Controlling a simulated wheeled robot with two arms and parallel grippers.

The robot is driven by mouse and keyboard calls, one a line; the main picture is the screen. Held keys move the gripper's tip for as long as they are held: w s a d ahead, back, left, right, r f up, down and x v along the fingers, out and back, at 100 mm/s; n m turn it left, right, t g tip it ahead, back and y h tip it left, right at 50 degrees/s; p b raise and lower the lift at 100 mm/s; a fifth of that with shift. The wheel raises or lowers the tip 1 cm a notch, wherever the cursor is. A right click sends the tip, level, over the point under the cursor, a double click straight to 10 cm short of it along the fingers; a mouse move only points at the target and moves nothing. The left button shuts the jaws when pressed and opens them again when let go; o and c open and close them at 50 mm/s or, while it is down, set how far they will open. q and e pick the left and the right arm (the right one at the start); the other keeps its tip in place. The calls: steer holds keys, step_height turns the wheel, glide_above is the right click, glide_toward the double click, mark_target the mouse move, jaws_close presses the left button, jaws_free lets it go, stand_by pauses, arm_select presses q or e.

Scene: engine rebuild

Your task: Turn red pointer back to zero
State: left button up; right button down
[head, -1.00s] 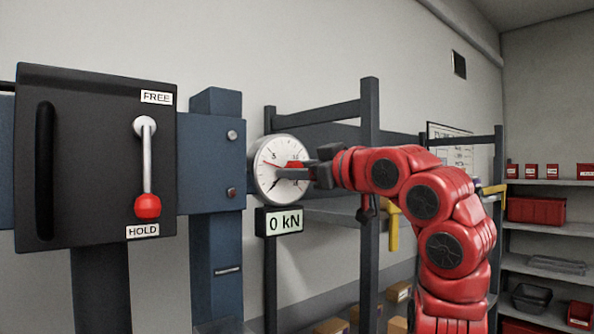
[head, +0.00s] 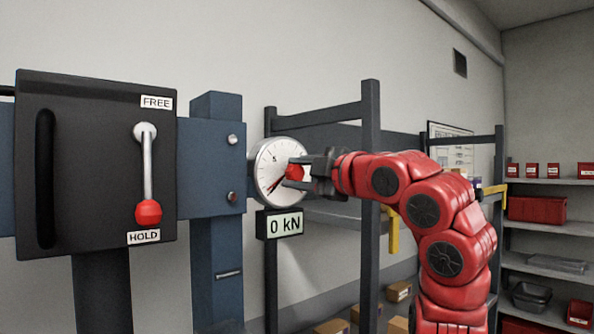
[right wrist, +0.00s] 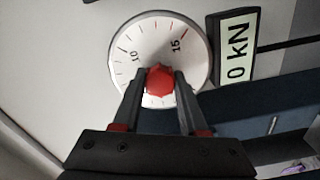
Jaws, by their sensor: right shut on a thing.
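The round white gauge (head: 265,160) is mounted beside the blue post. My right gripper (head: 296,172) is shut on the red knob (head: 294,173) at the dial's centre. The knob also shows between the two fingertips in the right wrist view (right wrist: 159,80). In the head view the red pointer (head: 275,186) lies toward the lower left of the dial, close along the dark needle; I cannot tell any gap between them. In the wrist view the fingers cover the lower dial, and a red mark shows by the 15. My left gripper is not in view.
The display (head: 284,224) below the gauge reads 0 kN. A black panel (head: 90,110) at left carries a red-knobbed lever (head: 148,210), down by HOLD. A dark rack (head: 370,130) stands behind my right arm, and shelves with red bins (head: 537,208) are at right.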

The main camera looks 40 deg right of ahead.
steer(key=shift+n, duration=1)
steer(key=shift+c, duration=2.2)
jaws_free()
